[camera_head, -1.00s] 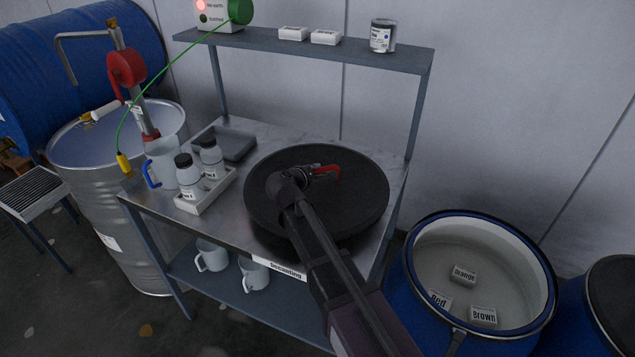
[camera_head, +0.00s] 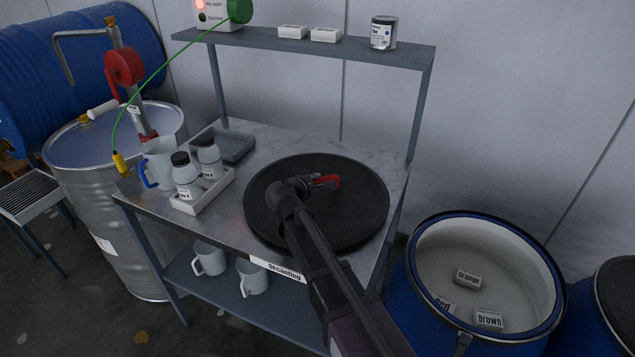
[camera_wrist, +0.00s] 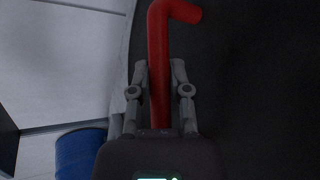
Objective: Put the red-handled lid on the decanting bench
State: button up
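The lid (camera_head: 355,218) is a large black disc with a red handle (camera_head: 331,182). It lies over the right part of the decanting bench (camera_head: 292,142) in the head view. Whether it rests flat on the top or hangs just above it is hard to tell. My gripper (camera_head: 312,184) is over the lid at the handle. In the wrist view the red handle (camera_wrist: 158,60) runs between the two fingers of my gripper (camera_wrist: 160,85), which sit close on both sides of it. My arm hides part of the lid's front.
White bottles in a tray (camera_head: 190,207), a jug (camera_head: 160,165) and a grey tray (camera_head: 235,148) stand on the bench's left. A shelf (camera_head: 280,40) runs above the back. An open blue drum (camera_head: 415,255) with labelled blocks stands at the right.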

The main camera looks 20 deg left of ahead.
jog(key=o, duration=0.4)
jog(key=shift+o, duration=0.2)
jog(key=shift+r, duration=0.2)
jog(key=p+v, duration=0.4)
jog(key=v, duration=0.6)
jog(key=shift+s+r+p, duration=0.15)
jog(key=shift+s+p, duration=0.05)
jog(key=shift+p, duration=0.1)
jog(key=shift+v, duration=0.8)
